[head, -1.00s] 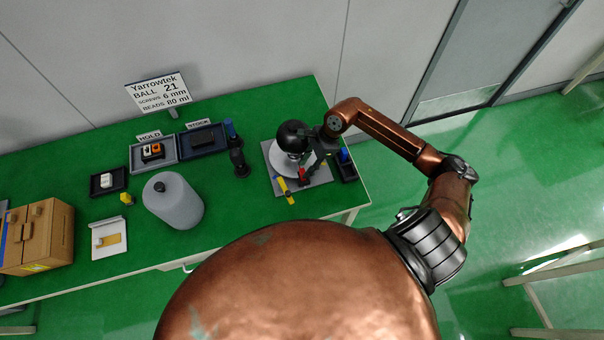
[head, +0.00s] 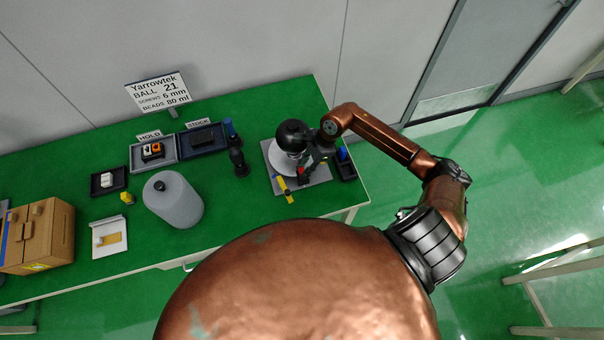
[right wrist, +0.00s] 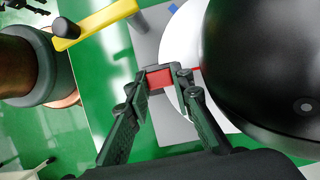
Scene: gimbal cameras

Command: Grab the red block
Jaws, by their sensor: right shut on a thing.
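The red block (right wrist: 160,77) shows in the right wrist view between the fingertips of my right gripper (right wrist: 163,80). The gripper is shut on it, above or at the edge of a white disc on a grey plate. In the head view, the red block (head: 301,171) is a small red patch, largely covered by my right gripper (head: 305,174). The gripper is beside a black ball (head: 292,134) over the grey plate (head: 315,187). I cannot tell whether the block touches the plate.
The black ball is close to the gripper's right in the right wrist view. A yellow-handled item (head: 284,190) lies at the plate's front left. A dark tray with a blue item (head: 343,154) is right of the plate.

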